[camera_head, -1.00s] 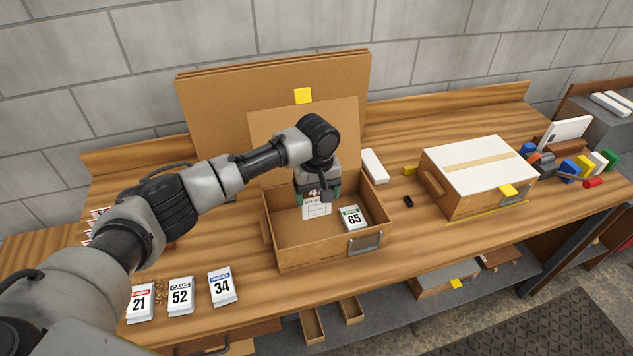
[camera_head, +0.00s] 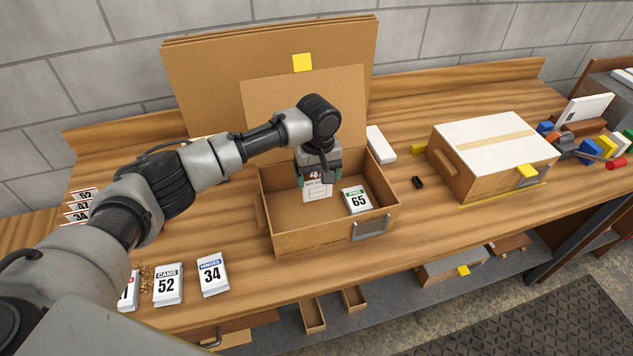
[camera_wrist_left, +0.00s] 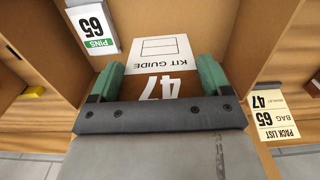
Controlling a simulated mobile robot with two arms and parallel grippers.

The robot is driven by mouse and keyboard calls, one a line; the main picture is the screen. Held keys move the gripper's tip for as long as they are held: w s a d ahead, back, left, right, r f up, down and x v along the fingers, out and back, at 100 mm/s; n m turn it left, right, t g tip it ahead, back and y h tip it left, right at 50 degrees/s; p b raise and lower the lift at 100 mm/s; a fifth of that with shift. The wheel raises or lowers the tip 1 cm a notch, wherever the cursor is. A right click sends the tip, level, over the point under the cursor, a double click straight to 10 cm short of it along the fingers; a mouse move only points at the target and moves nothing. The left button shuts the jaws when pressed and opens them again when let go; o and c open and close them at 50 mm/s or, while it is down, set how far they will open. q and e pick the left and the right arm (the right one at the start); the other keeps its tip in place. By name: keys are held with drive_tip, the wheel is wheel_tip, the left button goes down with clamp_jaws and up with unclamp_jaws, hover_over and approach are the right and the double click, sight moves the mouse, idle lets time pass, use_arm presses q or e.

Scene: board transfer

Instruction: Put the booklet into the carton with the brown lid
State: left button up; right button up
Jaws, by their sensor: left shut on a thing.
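The open carton (camera_head: 300,241) stands mid-table with its brown lid (camera_head: 303,95) raised at the back. My left gripper (camera_head: 318,177) points down inside the carton's back part, shut on the booklet (camera_head: 318,191). In the left wrist view the booklet (camera_wrist_left: 160,50) reads "KIT GUIDE" and 47 between the green fingers of my left gripper (camera_wrist_left: 158,82). I cannot tell whether it touches the carton floor. A white "PINS 65" bag (camera_head: 357,200) is in the carton to the right. My right gripper is not in view.
A carton with a white lid (camera_head: 495,140) stands to the right. A white block (camera_head: 381,144) lies behind the open carton's right side. A pack list card (camera_wrist_left: 275,115) shows in the wrist view.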

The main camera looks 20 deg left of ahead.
use_arm(q)
drive_tip(key=shift+s, duration=0.1)
drive_tip(key=shift+r, duration=0.1)
drive_tip(key=o, duration=0.7)
drive_tip(key=shift+o, duration=0.7)
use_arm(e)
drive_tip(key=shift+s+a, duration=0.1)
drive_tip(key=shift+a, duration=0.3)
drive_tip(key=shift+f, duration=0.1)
use_arm(q)
wheel_tip(320, 180, up, 11)
drive_tip(key=shift+f+b, duration=0.15)
drive_tip(key=shift+b, duration=0.95)
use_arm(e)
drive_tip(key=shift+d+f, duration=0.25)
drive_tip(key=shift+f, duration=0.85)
use_arm(q)
drive_tip(key=shift+f, duration=0.1)
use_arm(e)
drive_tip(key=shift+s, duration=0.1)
